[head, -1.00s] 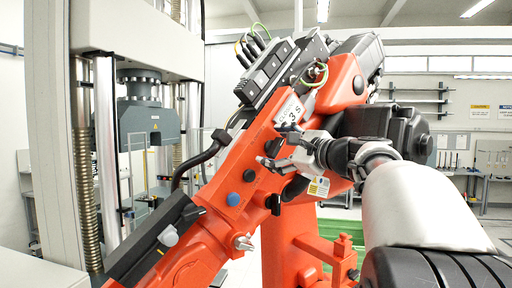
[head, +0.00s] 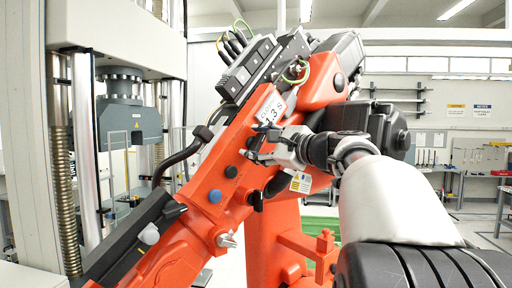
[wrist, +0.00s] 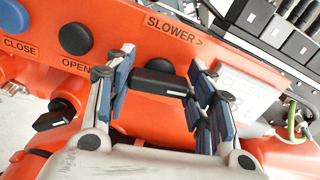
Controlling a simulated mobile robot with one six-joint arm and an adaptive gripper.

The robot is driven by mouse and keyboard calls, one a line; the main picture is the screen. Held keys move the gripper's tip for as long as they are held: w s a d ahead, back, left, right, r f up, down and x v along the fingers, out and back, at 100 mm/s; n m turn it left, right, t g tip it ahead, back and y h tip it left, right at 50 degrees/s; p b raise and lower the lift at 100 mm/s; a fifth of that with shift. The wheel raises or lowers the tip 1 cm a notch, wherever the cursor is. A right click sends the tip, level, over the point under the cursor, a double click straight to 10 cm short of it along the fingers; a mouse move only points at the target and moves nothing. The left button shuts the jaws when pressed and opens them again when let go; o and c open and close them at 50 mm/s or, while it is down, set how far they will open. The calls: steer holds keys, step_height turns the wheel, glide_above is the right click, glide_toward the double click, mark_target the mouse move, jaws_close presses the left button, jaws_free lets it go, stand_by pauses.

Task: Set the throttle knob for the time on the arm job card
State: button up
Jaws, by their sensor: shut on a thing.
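The black throttle knob (wrist: 160,80) sits on the orange arm panel beside a "SLOWER >" label (wrist: 173,29). In the wrist view it is a bar lying roughly across the picture. My gripper (wrist: 163,88) has its blue-padded fingers on both ends of this bar and is shut on it. In the head view my gripper (head: 262,146) reaches the orange arm (head: 197,181) from the right and hides the knob. The white job card (head: 269,106) lies just above; its number seems to read 1.3 s. In the wrist view my fingers partly cover the card (wrist: 243,92).
A dark button (wrist: 75,39) labelled OPEN and a blue button (wrist: 12,17) labelled CLOSE lie left of my fingers. Another black knob (wrist: 54,115) stands at lower left. A black module row (head: 246,69) runs above the card. The testing frame (head: 124,115) stands at left.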

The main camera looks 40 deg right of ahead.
steer(key=n+b, duration=0.3)
steer(key=shift+f, duration=0.3)
steer(key=shift+r+n, duration=0.2)
steer(key=shift+n, duration=0.5)
steer(key=o, duration=1.1)
steer(key=shift+c, duration=0.2)
steer(key=s, duration=1.2)
